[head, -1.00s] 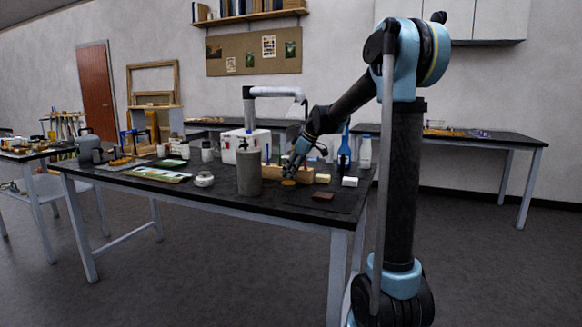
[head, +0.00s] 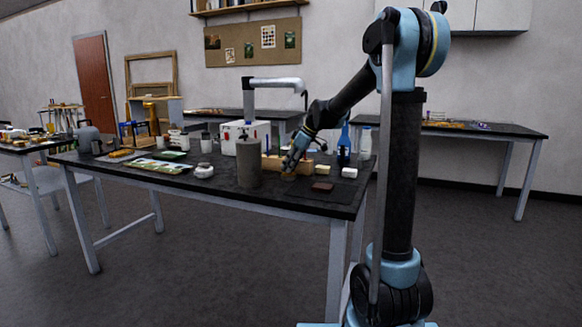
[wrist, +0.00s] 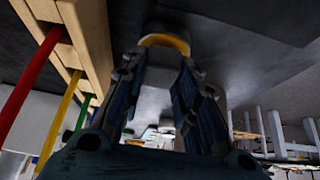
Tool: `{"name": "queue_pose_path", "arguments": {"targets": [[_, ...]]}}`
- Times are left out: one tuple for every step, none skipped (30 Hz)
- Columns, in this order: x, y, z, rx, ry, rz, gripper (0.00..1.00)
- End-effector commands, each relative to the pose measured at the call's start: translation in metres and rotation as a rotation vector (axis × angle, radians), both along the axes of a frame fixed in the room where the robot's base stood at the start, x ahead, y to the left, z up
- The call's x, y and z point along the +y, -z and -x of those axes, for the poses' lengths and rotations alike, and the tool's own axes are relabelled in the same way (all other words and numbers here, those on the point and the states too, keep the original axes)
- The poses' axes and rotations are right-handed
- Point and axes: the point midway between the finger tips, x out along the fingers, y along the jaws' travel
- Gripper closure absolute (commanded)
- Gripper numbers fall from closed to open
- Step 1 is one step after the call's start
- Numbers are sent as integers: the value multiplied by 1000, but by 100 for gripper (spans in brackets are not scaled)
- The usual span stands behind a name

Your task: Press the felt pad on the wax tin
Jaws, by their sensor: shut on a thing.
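In the head view my gripper (head: 290,167) points down at the dark tabletop, close above the small wax tin (head: 288,177), which is dim and partly hidden by the fingers. In the wrist view a yellow-orange rim (wrist: 165,42), apparently the tin's, shows just beyond my fingertips. My fingers are shut on a pale grey piece (wrist: 155,75), which I take to be the felt pad. I cannot tell whether the pad touches the tin.
A wooden rack (head: 273,163) with coloured handles stands close beside my gripper. A grey cylinder (head: 249,165) is to the left. A brown block (head: 323,186), white block (head: 350,172) and blue bottle (head: 344,145) are to the right.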

Motion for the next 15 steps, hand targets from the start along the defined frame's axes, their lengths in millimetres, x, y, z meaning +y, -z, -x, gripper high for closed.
{"name": "queue_pose_path", "arguments": {"targets": [[0,0,0,0,0,0,91],[0,0,0,0,0,0,91],[0,1,0,0,0,0,91],[0,1,0,0,0,0,91],[0,1,0,0,0,0,91],[0,1,0,0,0,0,91],[0,2,0,0,0,0,91],[0,2,0,0,0,0,91],[0,2,0,0,0,0,91],[0,3,0,0,0,0,91],[0,3,0,0,0,0,91],[0,3,0,0,0,0,91],[0,4,0,0,0,0,91],[0,4,0,0,0,0,91],[0,4,0,0,0,0,91]]}}
